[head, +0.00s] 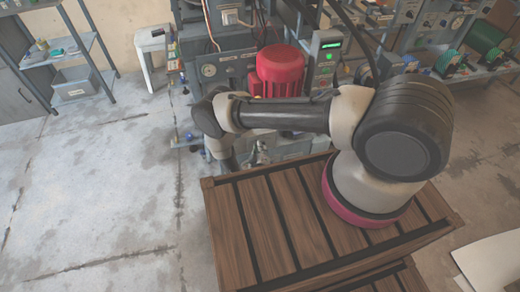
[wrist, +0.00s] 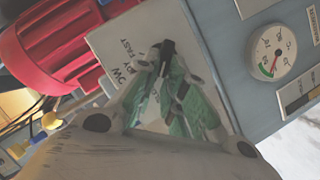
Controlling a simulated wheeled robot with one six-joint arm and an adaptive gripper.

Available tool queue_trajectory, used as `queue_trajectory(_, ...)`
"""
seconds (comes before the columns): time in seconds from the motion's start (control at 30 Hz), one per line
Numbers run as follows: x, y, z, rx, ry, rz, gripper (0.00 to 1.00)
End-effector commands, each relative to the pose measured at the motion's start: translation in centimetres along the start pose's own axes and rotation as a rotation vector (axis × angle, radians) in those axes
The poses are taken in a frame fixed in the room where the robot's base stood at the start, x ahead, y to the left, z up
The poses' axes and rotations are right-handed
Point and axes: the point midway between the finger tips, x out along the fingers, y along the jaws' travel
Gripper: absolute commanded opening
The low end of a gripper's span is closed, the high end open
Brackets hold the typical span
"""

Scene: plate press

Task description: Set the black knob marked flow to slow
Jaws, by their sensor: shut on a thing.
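In the wrist view, my gripper (wrist: 170,75) has its green-padded fingers closed together on the black knob (wrist: 167,48). Only a dark upper part of the knob shows; the fingers cover the rest. The knob sits on a pale label plate (wrist: 112,40) with the words FAST and, partly covered, what ends in OW. The knob's pointer direction cannot be told. In the head view my arm reaches left in front of the machine, and I cannot make out the knob there.
A red motor housing (wrist: 50,45) is close to the left of the label plate, and it also shows in the head view (head: 281,68). A round gauge (wrist: 273,52) is on the grey panel at right. A wooden slatted crate (head: 265,225) stands under my arm. Floor at left is clear.

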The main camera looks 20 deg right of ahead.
Motion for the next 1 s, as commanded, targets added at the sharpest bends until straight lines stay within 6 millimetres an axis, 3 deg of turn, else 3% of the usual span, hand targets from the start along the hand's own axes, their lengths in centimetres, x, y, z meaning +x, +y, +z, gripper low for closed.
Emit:
queue_trajectory(0.37,0.0,-0.1,0.0,-0.005,0.001,0.000,0.00)
queue_trajectory(0.4,0.0,-0.1,0.0,-0.005,0.001,0.000,0.17)
queue_trajectory(0.5,0.0,-0.1,0.0,-0.005,0.001,0.000,0.33)
queue_trajectory(0.83,-0.3,-0.1,0.0,-0.005,0.001,0.000,0.33)
queue_trajectory(1.0,-2.6,-0.1,-0.1,-0.008,0.002,-0.003,0.33)
